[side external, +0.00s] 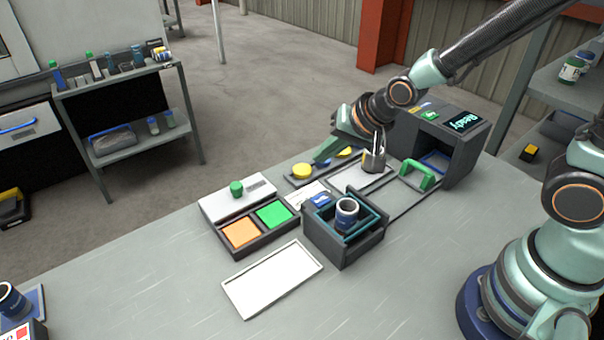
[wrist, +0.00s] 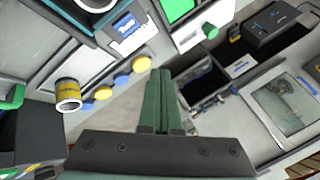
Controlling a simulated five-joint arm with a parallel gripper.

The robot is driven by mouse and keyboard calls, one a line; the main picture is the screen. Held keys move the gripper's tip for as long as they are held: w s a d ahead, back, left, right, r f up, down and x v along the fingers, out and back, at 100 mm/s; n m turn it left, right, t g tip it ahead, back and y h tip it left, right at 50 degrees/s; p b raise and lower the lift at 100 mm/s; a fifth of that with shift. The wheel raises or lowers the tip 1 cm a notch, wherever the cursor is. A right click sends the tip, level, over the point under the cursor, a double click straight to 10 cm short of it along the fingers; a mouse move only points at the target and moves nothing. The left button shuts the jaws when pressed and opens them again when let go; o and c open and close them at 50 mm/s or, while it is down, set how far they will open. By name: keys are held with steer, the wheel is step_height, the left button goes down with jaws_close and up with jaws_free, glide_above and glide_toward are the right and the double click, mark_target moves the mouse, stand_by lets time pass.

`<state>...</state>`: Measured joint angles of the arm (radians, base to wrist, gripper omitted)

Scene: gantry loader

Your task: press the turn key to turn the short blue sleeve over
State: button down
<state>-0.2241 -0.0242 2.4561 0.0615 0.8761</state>
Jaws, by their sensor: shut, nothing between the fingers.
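A short dark blue sleeve (side external: 347,210) stands upright in a dark open-topped box (side external: 345,250). Its open ring end shows at the top edge of the wrist view (wrist: 96,3). A blue key with white lettering (side external: 321,201) is on the box beside the sleeve; it also shows in the wrist view (wrist: 124,25), lettering too small to read surely. My gripper (side external: 324,152) is shut and empty, with its green fingers together in the wrist view (wrist: 160,75). It hangs behind the box, near a strip of yellow and blue buttons, apart from the blue key.
The strip has a yellow button (side external: 302,171) and others. A dark machine (side external: 440,135) with a green handle (side external: 418,175) is at right. Orange and green pads (side external: 274,214) lie left; a white tray (side external: 272,280) lies in front.

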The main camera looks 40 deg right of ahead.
mark_target(323, 201)
steer(key=shift+f, duration=0.1)
steer(key=shift+f, duration=4.3)
steer(key=shift+f, duration=0.1)
steer(key=shift+d+f, duration=0.1)
steer(key=shift+f, duration=0.2)
